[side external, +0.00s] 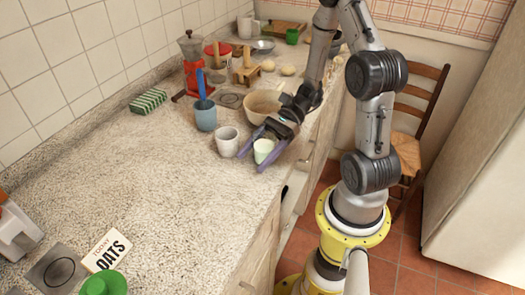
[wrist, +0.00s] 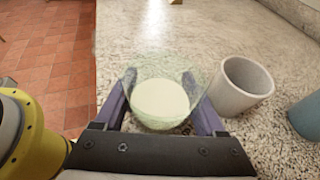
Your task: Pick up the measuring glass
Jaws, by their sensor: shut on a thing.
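The measuring glass (wrist: 162,100) is a clear, greenish vessel with a pale cream bottom. In the wrist view it stands between my two purple fingers, which touch its sides. In the side external view the measuring glass (side external: 263,150) is near the counter's front edge, beside a white mug. My gripper (side external: 260,155) is shut on the glass, with a finger on each side of it. My gripper also shows in the wrist view (wrist: 162,112). Whether the glass is clear of the counter cannot be told.
A white mug (side external: 227,141) stands close to the left of the glass. A blue cup (side external: 205,117) and a beige bowl (side external: 263,105) are just behind. A red grinder (side external: 193,65) and a striped sponge (side external: 148,101) are farther back.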

